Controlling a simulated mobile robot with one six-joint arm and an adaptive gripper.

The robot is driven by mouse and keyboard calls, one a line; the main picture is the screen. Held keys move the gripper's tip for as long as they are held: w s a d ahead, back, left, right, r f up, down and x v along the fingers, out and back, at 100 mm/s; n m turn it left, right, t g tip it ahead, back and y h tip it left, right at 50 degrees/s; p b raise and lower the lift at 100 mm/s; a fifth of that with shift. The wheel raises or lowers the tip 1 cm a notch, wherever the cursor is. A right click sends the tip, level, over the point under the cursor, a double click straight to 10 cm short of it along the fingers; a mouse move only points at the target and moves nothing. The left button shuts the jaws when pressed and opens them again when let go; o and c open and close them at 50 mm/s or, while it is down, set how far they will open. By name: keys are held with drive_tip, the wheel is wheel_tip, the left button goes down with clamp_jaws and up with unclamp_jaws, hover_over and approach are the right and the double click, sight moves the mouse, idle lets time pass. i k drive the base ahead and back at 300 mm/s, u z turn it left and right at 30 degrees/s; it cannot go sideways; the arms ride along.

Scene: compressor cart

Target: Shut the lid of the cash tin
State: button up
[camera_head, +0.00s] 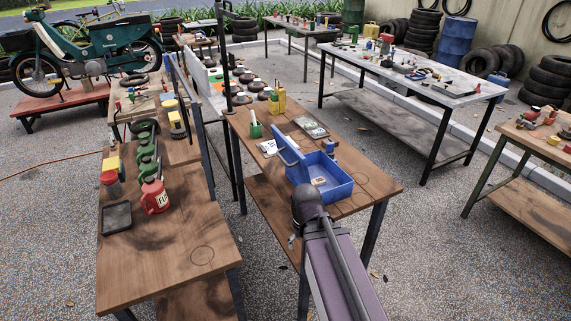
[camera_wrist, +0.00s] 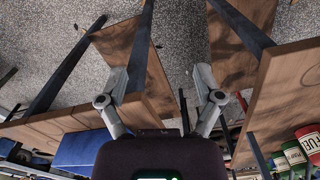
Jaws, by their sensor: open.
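The blue cash tin (camera_head: 335,188) stands on the wooden bench right of centre in the head view. Its lid (camera_head: 289,158) is raised, tilted up along the tin's left side. A small pale label or paper shows inside. Part of a blue thing, apparently the tin, shows at the lower left of the wrist view (camera_wrist: 85,150). My gripper (camera_wrist: 160,78) is open and empty, its two fingers spread wide with bench legs and gravel beyond. In the head view my arm ends close in front of the tin's near left corner, and the gripper is mostly hidden there.
The tin's bench (camera_head: 372,190) also bears a green holder (camera_head: 255,130), a yellow can (camera_head: 277,102) and a clear packet (camera_head: 311,127). A left bench (camera_head: 165,255) carries a red fuel can (camera_head: 154,196) and several bottles. A gravel gap separates the benches.

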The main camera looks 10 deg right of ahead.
sight(296, 163)
drive_tip(key=z, duration=1.55)
drive_tip(key=k, duration=0.4)
drive_tip(key=u, duration=1.45)
